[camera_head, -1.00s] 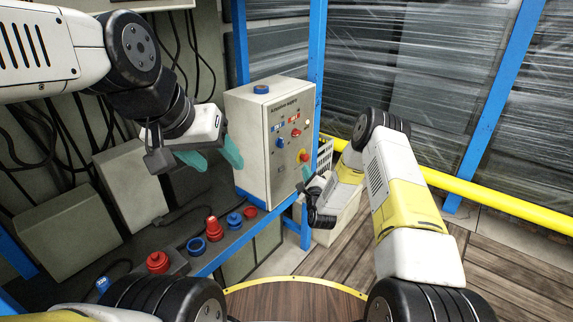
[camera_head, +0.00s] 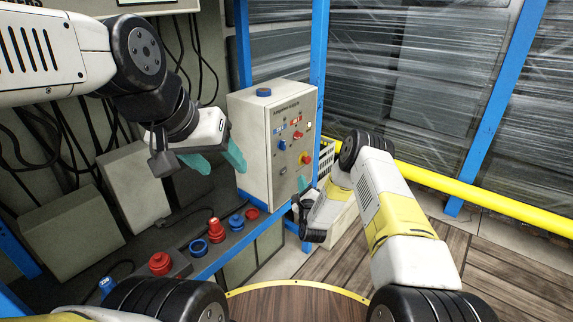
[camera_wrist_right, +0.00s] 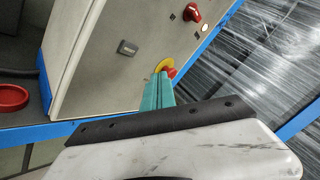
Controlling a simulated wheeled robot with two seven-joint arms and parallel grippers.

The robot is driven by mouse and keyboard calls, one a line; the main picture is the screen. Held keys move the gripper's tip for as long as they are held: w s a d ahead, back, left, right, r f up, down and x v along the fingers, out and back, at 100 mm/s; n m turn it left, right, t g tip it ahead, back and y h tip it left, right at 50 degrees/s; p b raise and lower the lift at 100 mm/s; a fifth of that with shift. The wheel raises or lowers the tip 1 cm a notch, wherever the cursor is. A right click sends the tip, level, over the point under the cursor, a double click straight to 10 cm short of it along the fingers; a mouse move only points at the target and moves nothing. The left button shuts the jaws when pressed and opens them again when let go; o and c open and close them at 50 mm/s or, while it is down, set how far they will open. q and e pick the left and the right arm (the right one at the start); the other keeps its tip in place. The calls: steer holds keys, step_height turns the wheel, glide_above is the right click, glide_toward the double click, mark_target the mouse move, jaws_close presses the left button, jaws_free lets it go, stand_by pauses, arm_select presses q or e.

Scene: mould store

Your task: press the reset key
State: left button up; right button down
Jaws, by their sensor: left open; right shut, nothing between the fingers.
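A pale grey control box (camera_head: 253,150) stands on the bench, its front panel carrying several small buttons and knobs. A blue button (camera_head: 282,145), a red knob (camera_head: 298,134) and a red stop button on a yellow disc (camera_head: 305,158) show there. My right gripper (camera_head: 301,184) is shut and empty close to the lower right of the panel. In the right wrist view its teal fingers (camera_wrist_right: 158,92) partly cover the yellow disc (camera_wrist_right: 163,65); contact cannot be told. My left gripper (camera_head: 215,158) is open and empty, left of the box.
Red and blue round connectors (camera_head: 216,231) line the bench's front edge. A blue rack post (camera_head: 318,75) stands right behind the box, with a yellow rail (camera_head: 480,194) further right. A pale crate (camera_head: 340,215) sits below the right arm.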

steer(key=shift+w+a, duration=0.85)
steer(key=shift+a, duration=0.25)
steer(key=shift+w+a, duration=0.8)
steer(key=shift+a, duration=0.3)
steer(key=shift+w+a, duration=0.1)
steer(key=shift+a, duration=0.05)
stand_by(0.3)
steer(key=shift+w+a, duration=0.15)
steer(key=shift+a, duration=0.05)
steer(key=shift+w+a, duration=0.15)
steer(key=shift+a, duration=0.15)
stand_by(0.6)
steer(key=shift+d, duration=0.1)
steer(key=shift+s+d, duration=0.4)
steer(key=shift+d, duration=0.15)
steer(key=shift+s+d, duration=0.1)
steer(key=s+d, duration=0.1)
steer(key=d, duration=0.1)
steer(key=s+d, duration=0.1)
steer(key=d, duration=0.1)
steer(key=shift+s, duration=0.4)
